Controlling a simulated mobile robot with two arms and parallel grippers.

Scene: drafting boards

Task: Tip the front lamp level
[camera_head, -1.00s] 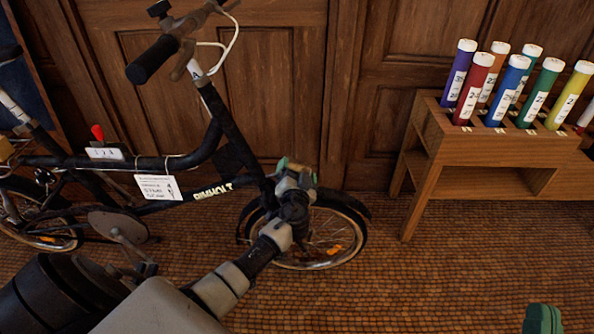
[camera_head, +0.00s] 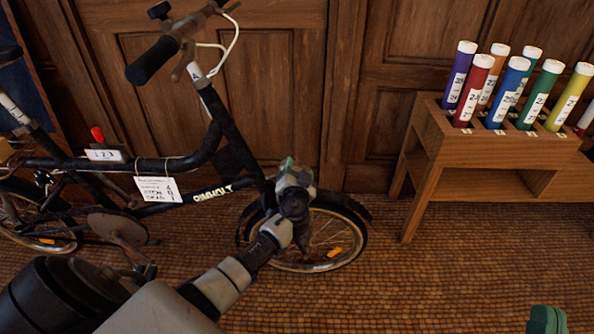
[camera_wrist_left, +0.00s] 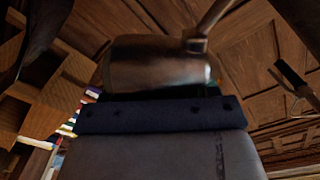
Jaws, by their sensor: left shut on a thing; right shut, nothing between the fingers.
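The front lamp (camera_wrist_left: 158,62) is a worn, rounded metal cylinder on a bracket, lying across the upper middle of the left wrist view. My left gripper (camera_head: 288,168) is shut on it above the bicycle's front wheel (camera_head: 325,240). The gripper's dark blue finger pad (camera_wrist_left: 160,115) shows just below the lamp. In the head view the gripper and wrist hide most or all of the lamp, so its tilt is hard to tell. Only a green tip of my right gripper (camera_head: 547,320) shows at the lower right; it is shut and empty, away from the bicycle.
The black bicycle (camera_head: 215,190) stands along the wood-panelled wall, its handlebar grip (camera_head: 152,60) above my left arm. A paper tag (camera_head: 158,189) hangs from the frame. A wooden rack (camera_head: 480,150) holds several coloured tubes at right. The tiled floor between is clear.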

